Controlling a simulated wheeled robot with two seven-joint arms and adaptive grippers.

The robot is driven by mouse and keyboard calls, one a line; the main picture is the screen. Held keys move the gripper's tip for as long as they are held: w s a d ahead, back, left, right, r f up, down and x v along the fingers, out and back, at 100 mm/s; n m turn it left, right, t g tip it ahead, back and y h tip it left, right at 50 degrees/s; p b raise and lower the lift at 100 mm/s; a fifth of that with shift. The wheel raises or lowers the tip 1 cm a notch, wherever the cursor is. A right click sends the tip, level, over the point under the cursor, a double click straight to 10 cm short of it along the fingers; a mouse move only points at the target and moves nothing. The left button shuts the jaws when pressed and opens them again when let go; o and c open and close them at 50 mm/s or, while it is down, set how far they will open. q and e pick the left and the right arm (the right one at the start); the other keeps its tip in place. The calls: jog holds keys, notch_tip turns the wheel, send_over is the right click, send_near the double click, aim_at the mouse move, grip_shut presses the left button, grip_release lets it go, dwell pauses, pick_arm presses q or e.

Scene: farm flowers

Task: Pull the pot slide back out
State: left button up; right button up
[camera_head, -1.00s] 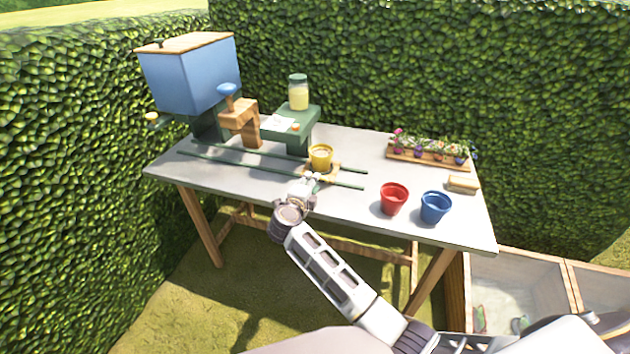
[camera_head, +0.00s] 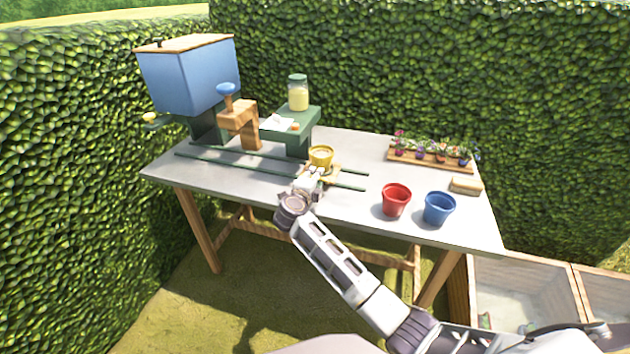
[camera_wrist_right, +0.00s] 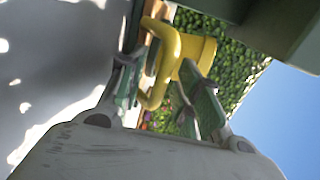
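The yellow pot (camera_head: 320,155) stands upright on the wooden pot slide (camera_head: 347,174), between two green rails (camera_head: 250,168) on the table. In the right wrist view the pot (camera_wrist_right: 200,50) is close, with a yellow loop handle (camera_wrist_right: 170,55) in front of it. My right gripper (camera_head: 316,176) is at the front of the slide, just below the pot. In the wrist view its two fingers (camera_wrist_right: 165,88) are apart, on either side of the handle, with gaps visible. The gripper hides part of the slide and handle in the head view. My left gripper is not in view.
Red (camera_head: 396,200) and blue (camera_head: 438,208) pots stand right. A flower tray (camera_head: 430,160) lies behind them.

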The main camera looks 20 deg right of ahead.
jog(key=shift+w+d, duration=0.1)
jog(key=shift+w, duration=0.05)
dwell(0.3)
grip_shut()
